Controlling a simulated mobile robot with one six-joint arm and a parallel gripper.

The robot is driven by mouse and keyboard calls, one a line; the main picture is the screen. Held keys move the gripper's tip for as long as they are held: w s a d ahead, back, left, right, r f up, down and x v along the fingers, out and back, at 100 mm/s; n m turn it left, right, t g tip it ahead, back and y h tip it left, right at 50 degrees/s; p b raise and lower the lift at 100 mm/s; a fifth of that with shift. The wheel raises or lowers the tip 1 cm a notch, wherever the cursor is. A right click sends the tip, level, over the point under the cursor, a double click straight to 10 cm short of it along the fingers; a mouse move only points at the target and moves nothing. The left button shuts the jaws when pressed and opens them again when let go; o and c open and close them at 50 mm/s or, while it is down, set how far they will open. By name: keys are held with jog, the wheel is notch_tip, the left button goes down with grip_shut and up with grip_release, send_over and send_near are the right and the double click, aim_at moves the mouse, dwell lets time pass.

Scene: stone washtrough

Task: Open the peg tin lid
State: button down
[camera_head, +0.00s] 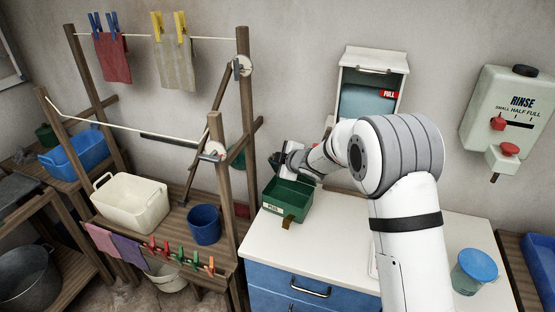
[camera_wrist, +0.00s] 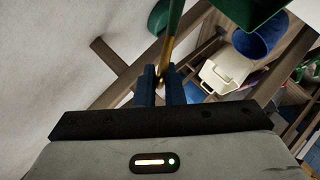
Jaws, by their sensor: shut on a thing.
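The green peg tin (camera_head: 287,203), labelled PEGS, stands on the white counter left of my arm. Its top looks open, with the dark green inside showing; part of the tin also shows at the top of the wrist view (camera_wrist: 243,8). My gripper (camera_head: 278,161) is above the tin's back edge. In the wrist view my gripper (camera_wrist: 161,76) is shut on a brass-coloured strip at the edge of a thin green panel, the lid (camera_wrist: 175,17), seen nearly edge-on. In the head view the lid is mostly hidden by my gripper.
A wooden rack (camera_head: 216,150) with lines and pegged cloths stands close left of the counter. It holds a cream basin (camera_head: 131,207) and a blue bucket (camera_head: 204,225). A blue-lidded jar (camera_head: 474,270) stands at the counter's right. A dispenser (camera_head: 368,90) is on the wall behind.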

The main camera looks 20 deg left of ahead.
jog(key=shift+r, duration=0.1)
dwell(0.3)
jog(key=c, duration=1.6)
grip_release()
jog(key=shift+o, duration=0.2)
